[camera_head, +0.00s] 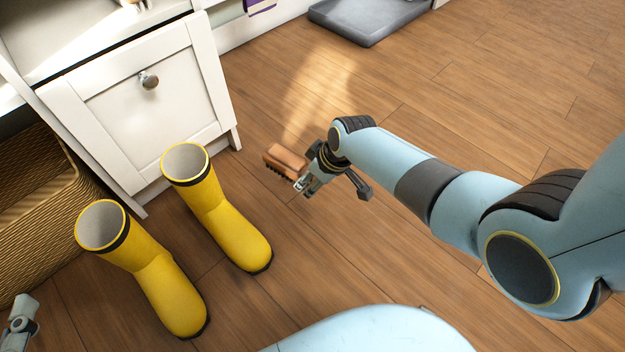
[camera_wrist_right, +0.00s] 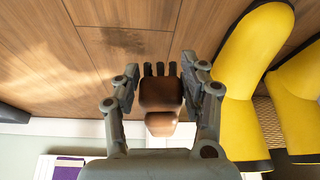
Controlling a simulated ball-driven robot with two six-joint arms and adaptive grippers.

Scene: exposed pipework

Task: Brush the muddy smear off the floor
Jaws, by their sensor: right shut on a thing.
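A brown brush with dark bristles (camera_head: 286,158) is in my right gripper (camera_head: 303,187), just above or at the wooden floor. In the right wrist view the brush (camera_wrist_right: 160,95) sits between the two fingers of the right gripper (camera_wrist_right: 163,88), which are shut on it. A dark muddy smear (camera_wrist_right: 124,40) shows on the floor there, just beyond the bristles and slightly left. In the head view I cannot make out the smear. Part of my left arm or gripper (camera_head: 20,322) shows at the lower left edge; its jaws are not clear.
Two yellow boots (camera_head: 228,225) (camera_head: 155,280) stand left of the right gripper. Behind them are a white cabinet (camera_head: 110,75) and a wicker basket (camera_head: 40,215). A grey tray (camera_head: 350,30) lies at the back. The floor at upper right is clear.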

